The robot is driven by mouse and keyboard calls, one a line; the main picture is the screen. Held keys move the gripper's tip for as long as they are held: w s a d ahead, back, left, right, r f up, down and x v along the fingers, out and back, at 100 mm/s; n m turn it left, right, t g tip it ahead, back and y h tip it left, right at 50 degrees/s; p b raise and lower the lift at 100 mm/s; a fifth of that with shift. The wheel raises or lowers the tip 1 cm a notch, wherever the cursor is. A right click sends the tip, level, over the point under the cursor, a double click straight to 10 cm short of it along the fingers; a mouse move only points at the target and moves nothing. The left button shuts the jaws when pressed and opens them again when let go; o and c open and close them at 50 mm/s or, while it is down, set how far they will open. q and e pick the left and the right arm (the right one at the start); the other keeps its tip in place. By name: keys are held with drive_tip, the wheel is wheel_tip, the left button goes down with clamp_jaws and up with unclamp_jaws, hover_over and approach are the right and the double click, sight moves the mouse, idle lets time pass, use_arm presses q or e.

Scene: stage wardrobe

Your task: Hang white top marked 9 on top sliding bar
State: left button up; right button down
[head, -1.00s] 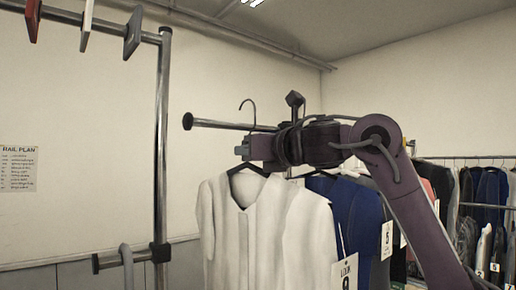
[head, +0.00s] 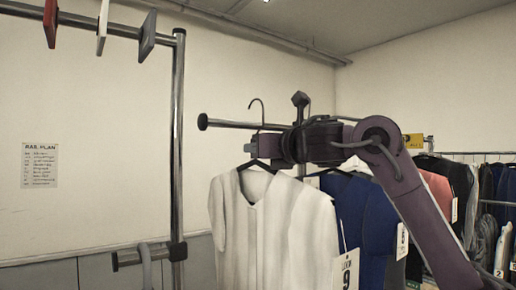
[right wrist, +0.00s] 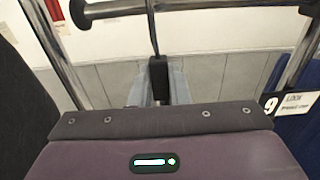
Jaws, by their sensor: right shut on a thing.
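The white top (head: 265,225) hangs on a dark hanger (head: 257,110) with its hook pointing up; its tag (head: 345,272) reads 9. My right gripper (head: 250,148) is shut on the hanger just below the hook. The right wrist view shows its fingers (right wrist: 158,85) around the hanger's stem. A horizontal chrome bar (head: 240,124) with a dark end cap runs behind the hook and gripper; the hook does not visibly rest on it. The bar also shows in the right wrist view (right wrist: 120,7). I cannot tell whether it is the top sliding bar. My left gripper is not in view.
A chrome post (head: 178,150) stands at left, with a short lower bar (head: 130,260) and a high rail (head: 20,10) bearing colored tags. Blue garments (head: 365,215) hang just right of the white top. A crowded rack (head: 485,200) is at far right. A rail plan (head: 40,165) is on the wall.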

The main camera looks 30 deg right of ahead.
idle(0.3)
drive_tip(key=shift+w+a+r+p, duration=0.1)
drive_tip(key=shift+w+a+p, duration=0.1)
drive_tip(key=shift+w+p, duration=0.85)
drive_tip(key=shift+w+a, duration=0.15)
drive_tip(key=shift+w, duration=1.05)
drive_tip(key=shift+w+a, duration=0.2)
drive_tip(key=shift+w, duration=1.1)
drive_tip(key=shift+f+b, duration=1.2)
drive_tip(key=shift+f, duration=0.6)
